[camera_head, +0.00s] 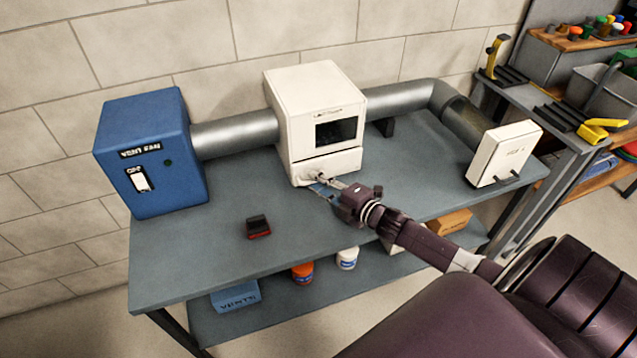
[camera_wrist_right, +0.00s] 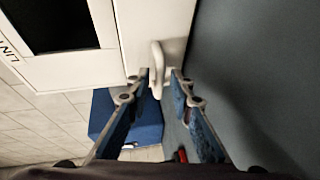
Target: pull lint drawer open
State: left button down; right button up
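The white lint box (camera_head: 305,110) stands on the workbench, with a dark window in its front. Its drawer (camera_head: 335,163) is the lower white panel under a dark seam; it looks flush with the box. The drawer's white handle (camera_wrist_right: 157,65) shows in the right wrist view. My right gripper (camera_head: 322,182) is at the drawer front. In the right wrist view its fingers (camera_wrist_right: 161,73) are apart, with the handle between their tips. A gap shows on the right finger's side; contact on the left side is unclear. My left gripper is not in view.
Grey ducts join the lint box to a blue unit (camera_head: 152,150) at left and a white panel box (camera_head: 503,153) at right. A small dark and red object (camera_head: 258,227) lies on the grey bench (camera_head: 190,262). The bench top in front of the drawer is mostly clear.

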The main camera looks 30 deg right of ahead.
grip_shut()
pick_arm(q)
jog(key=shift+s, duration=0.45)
pick_arm(e)
jog(key=shift+s, duration=0.1)
